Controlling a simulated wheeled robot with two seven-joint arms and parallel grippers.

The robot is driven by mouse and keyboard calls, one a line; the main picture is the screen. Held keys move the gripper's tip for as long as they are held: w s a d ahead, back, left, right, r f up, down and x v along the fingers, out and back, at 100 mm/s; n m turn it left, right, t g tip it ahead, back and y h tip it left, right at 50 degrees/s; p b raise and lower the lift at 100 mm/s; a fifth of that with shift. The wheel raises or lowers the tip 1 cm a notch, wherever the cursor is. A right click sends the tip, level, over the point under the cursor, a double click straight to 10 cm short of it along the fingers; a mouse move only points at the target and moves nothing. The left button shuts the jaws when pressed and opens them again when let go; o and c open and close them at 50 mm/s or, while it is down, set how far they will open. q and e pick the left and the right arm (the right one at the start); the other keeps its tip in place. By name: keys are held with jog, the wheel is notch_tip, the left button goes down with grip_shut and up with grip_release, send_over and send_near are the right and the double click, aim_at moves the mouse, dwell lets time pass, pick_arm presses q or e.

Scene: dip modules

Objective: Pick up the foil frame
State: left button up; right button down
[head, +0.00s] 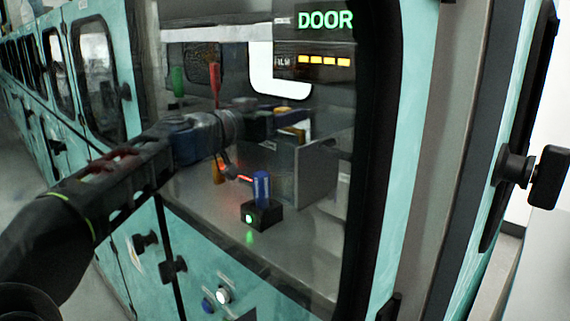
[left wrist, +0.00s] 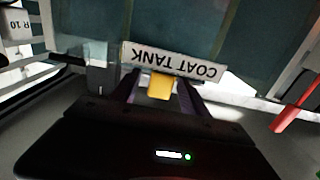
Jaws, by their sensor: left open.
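My left arm reaches into the glass-fronted cabinet, and its gripper (head: 284,122) is beside a grey box-like housing. In the left wrist view the two dark fingers of my left gripper (left wrist: 163,92) stand apart. A small yellow piece (left wrist: 161,86) shows between them, in front of a white strip lettered COAT TANK (left wrist: 172,62), seen upside down. I cannot tell whether the yellow piece belongs to the foil frame or touches the fingers. No other part is clearly a foil frame. My right gripper is not in view.
A blue cylinder (head: 261,187) stands in a black block (head: 262,214) with a green light on the cabinet floor. A grey upright panel (head: 316,172) is right of it. Red (head: 215,85) and green (head: 178,81) handles show at the back. The front floor looks clear.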

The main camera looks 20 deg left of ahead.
pick_arm(q)
jog(key=shift+c, duration=0.2)
grip_shut()
dwell(0.4)
dwell(0.9)
